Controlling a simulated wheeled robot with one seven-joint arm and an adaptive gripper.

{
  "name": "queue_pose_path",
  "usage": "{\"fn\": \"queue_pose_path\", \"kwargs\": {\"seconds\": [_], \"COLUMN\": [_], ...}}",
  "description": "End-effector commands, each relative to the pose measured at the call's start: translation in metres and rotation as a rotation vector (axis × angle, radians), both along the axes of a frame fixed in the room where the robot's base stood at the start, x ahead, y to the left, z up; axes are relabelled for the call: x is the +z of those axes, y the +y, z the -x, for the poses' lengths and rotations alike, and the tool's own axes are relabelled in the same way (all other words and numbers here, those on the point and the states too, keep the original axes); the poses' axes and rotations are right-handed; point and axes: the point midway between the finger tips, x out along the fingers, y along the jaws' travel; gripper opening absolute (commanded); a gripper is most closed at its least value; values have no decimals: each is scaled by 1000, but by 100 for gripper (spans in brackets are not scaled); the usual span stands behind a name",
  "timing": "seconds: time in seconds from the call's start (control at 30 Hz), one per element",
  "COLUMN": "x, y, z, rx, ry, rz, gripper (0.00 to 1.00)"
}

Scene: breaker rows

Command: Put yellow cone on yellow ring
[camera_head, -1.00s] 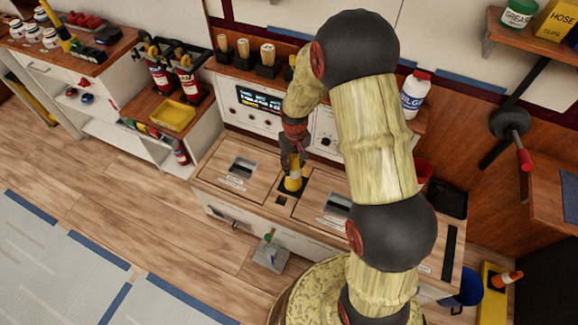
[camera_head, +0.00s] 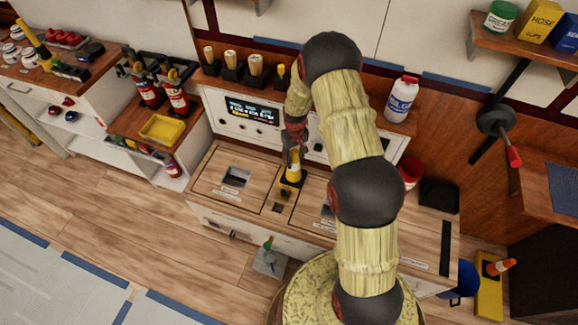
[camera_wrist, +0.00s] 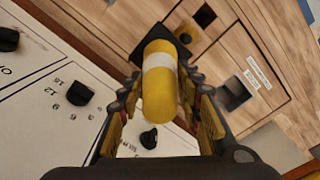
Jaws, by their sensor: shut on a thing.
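The yellow cone (camera_head: 293,174) has a white band and a dark square base. It is upright over the wooden counter in the head view; whether the base touches the counter cannot be told. My gripper (camera_head: 294,156) is shut on its upper part from above. In the wrist view the cone (camera_wrist: 160,95) lies between both fingers of my gripper (camera_wrist: 161,82). I cannot make out a yellow ring for certain; a small yellowish round spot shows beside the cone's base in the wrist view, and the cone may hide more.
A control panel (camera_head: 252,113) with knobs stands behind the counter (camera_head: 215,198). Wooden-handled tools in black holders and a white bottle (camera_head: 401,98) stand on the shelf above. A yellow tray (camera_head: 162,128) is at left.

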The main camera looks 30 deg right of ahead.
Motion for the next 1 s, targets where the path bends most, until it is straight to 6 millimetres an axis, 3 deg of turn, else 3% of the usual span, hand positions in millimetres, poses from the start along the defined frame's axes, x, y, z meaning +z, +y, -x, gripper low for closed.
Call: {"fn": "queue_pose_path", "kwargs": {"seconds": [0.03,0.2,0.43,0.67,1.0], "x": [-14,-33,-42,-73,-75], "y": [2,5,7,7,7], "z": [-7,-24,-34,-35,-35], "rx": [1,-1,0,-1,-1], "ry": [2,1,0,2,1], "rz": [0,0,0,0,0], "gripper": [0,0,0,0,0]}}
